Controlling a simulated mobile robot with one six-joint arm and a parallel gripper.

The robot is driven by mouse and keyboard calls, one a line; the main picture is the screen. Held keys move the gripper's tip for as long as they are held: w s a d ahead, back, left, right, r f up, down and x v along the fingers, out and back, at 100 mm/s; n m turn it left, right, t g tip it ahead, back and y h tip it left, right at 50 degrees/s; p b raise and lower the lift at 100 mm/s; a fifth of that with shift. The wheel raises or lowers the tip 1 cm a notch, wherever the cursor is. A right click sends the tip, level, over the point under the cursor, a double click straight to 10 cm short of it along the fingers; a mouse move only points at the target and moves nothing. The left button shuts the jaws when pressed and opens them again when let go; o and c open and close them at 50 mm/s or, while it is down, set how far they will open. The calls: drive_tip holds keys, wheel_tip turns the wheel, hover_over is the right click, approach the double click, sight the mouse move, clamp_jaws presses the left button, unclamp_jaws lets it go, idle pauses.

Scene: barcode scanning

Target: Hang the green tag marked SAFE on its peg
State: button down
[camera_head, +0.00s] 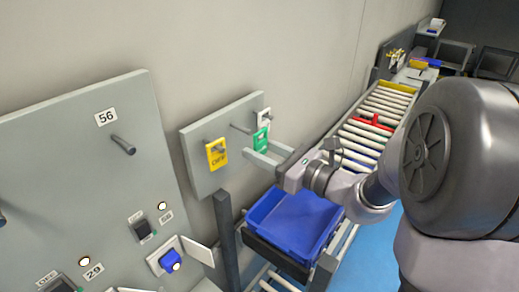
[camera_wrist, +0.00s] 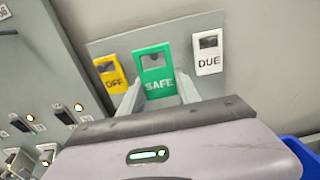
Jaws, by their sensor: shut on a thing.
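The green tag (camera_head: 261,139) is gripped between the two fingers of my gripper (camera_head: 257,150), in front of the small grey peg board (camera_head: 200,177). In the wrist view the green tag (camera_wrist: 156,84) reads SAFE, faces the camera and has a slot near its top; the fingers (camera_wrist: 158,96) are on either side of it. A middle peg (camera_head: 240,129) looks bare in the head view, just left of the tag. The tag looks apart from the peg.
A yellow OFF tag (camera_head: 216,153) hangs left and a white DUE tag (camera_wrist: 208,53) hangs right on the board. A blue tray (camera_head: 293,222) sits below my gripper on a roller conveyor. A switch panel (camera_head: 80,150) stands at left.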

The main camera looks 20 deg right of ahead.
sight(262, 151)
drive_tip(key=shift+b+v, duration=0.55)
drive_tip(key=shift+v, duration=2.45)
